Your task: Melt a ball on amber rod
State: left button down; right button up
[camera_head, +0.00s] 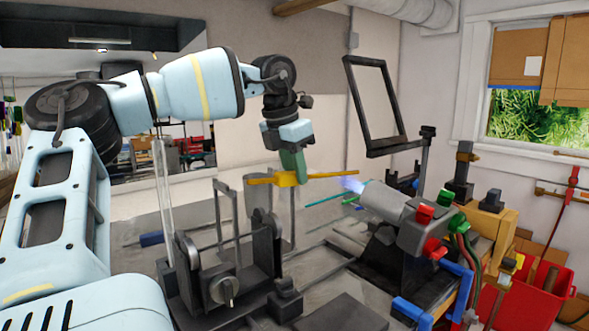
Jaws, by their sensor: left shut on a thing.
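My left gripper (293,168) comes down from above, its green fingers shut on the amber rod (320,175). The rod is yellow-orange and held roughly level, its right end pointing toward the torch. The torch (392,204) is a grey burner with red and green knobs. Its pale blue flame (350,184) points left. The rod's right end lies just above the flame in the picture; I cannot tell whether it is in the flame. No ball shows clearly at that end. My right gripper is not in view.
A dark metal stand with a knob (224,290) is at the front centre of the grey bench. A black-framed panel (376,105) stands behind the torch. Red bins (530,300) are at the lower right.

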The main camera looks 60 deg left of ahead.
aim_at(293, 183)
pick_arm(q)
jog(key=shift+a+f, duration=0.2)
jog(key=shift+f, duration=1.35)
jog(key=shift+s, duration=0.1)
jog(key=y, duration=0.1)
jog(key=m+y, duration=0.1)
jog(key=y, duration=0.1)
jog(key=shift+d, duration=0.35)
jog(key=h, duration=0.2)
jog(key=shift+a+n+h, duration=0.3)
jog(key=shift+a+n, duration=0.1)
jog(key=h, duration=0.2)
jog(key=n+h, duration=0.1)
jog(key=shift+a+t+h, duration=0.3)
jog(key=shift+h, duration=0.1)
jog(key=shift+d+y, duration=0.15)
jog(key=shift+y, duration=0.65)
jog(key=shift+d+m+y, duration=0.25)
jog(key=shift+m+y, duration=0.15)
jog(key=shift+y, duration=0.3)
